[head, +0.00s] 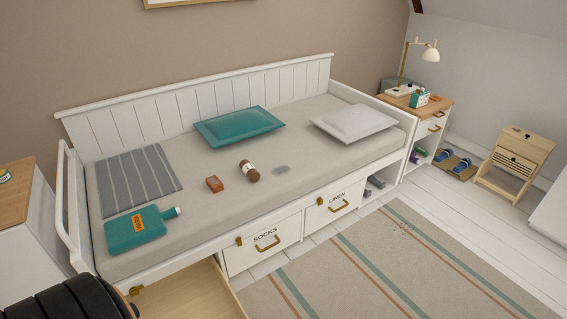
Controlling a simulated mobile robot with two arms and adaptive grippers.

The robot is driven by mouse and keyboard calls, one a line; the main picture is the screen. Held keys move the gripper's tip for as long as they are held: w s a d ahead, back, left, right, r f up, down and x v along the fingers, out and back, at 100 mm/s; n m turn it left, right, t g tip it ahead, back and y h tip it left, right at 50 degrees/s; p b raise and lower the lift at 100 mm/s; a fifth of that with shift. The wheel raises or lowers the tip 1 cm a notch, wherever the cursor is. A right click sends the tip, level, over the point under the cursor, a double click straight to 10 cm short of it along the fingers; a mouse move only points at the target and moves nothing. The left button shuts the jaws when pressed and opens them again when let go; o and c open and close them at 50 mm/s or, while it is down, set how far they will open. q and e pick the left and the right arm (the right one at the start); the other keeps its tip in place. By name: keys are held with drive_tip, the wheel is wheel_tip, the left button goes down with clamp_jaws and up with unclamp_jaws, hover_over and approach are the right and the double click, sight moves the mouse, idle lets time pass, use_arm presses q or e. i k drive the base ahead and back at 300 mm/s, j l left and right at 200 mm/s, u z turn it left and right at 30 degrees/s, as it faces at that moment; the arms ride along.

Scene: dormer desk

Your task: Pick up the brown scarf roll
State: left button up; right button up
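A small brown roll (249,171) with a pale band around it lies on the daybed mattress (225,215), near the middle. It looks like the brown scarf roll. Neither of my grippers shows in the head view. A dark ribbed part at the bottom left seems to be mine.
The mattress also holds a teal bottle (137,229), a striped grey blanket (138,181), a teal cushion (239,127) and a white cushion (352,122). A drawer (185,295) stands open below the bed's front left. The striped rug (350,270) is clear.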

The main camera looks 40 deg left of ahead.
sight(250, 172)
drive_tip(key=i+u, duration=0.45)
drive_tip(key=i+l+u, duration=0.45)
drive_tip(key=i, duration=0.2)
drive_tip(key=j, duration=0.1)
